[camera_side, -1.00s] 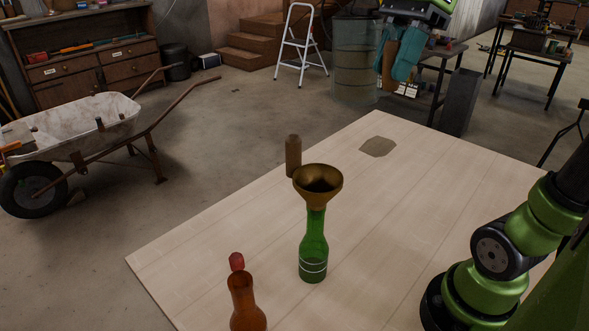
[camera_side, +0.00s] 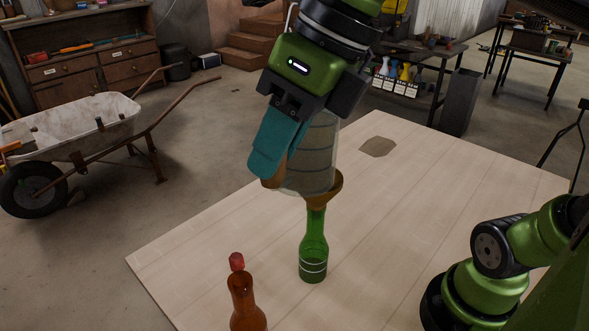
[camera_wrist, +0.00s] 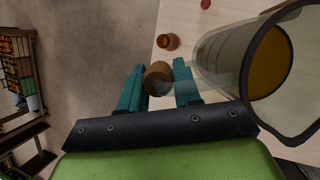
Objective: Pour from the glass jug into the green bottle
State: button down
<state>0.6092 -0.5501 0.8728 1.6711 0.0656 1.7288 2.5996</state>
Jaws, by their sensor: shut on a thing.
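The green bottle (camera_side: 313,250) stands upright on the table with a brass funnel (camera_side: 335,190) in its neck. My gripper (camera_side: 268,160) is shut on the brown handle (camera_wrist: 158,78) of the clear glass jug (camera_side: 315,140). In the side view the jug looks somewhat tilted and overlaps the funnel, hiding most of its mouth. Whether they touch cannot be told. The jug also fills the right of the wrist view (camera_wrist: 225,55). An amber-brown area shows through it there; whether it is liquid or the funnel behind is unclear. No falling stream is visible.
An amber bottle with a red cap (camera_side: 243,300) stands at the table's front left. A flat brown patch (camera_side: 378,147) lies towards the back of the table. A small brown round thing (camera_wrist: 168,42) shows in the wrist view. The table's right middle is clear.

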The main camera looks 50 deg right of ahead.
aim_at(282, 186)
notch_tip(282, 186, down, 4)
jog(key=shift+r, duration=0.15)
jog(key=y, duration=0.1)
jog(key=f+g+y, duration=0.1)
jog(key=y, duration=0.1)
jog(key=shift+d+f+m, duration=0.15)
jog(key=shift+f+m, duration=0.05)
jog(key=shift+m, duration=0.1)
jog(key=shift+w+d+f+m+g+y, duration=0.1)
jog(key=shift+d+f+m+g+y, duration=0.1)
jog(key=shift+y, duration=0.4)
jog(key=shift+w+d+f+m+g+y, duration=0.1)
jog(key=shift+d+y, duration=0.05)
jog(key=shift+y, duration=0.45)
jog(key=shift+a+f, duration=0.1)
jog(key=shift+f, duration=0.15)
jog(key=shift+w+d+r+g+y, duration=0.15)
jog(key=shift+d+r+y, duration=0.2)
jog(key=shift+r, duration=0.3)
jog(key=shift+w+d+r+g+y, duration=0.15)
jog(key=shift+r+y, duration=0.3)
jog(key=shift+r, duration=0.15)
dwell(1.2)
jog(key=shift+w+d+r+m+y, duration=0.25)
jog(key=shift+d+r+m+y, duration=0.35)
jog(key=shift+r+y, duration=0.4)
dwell(2.1)
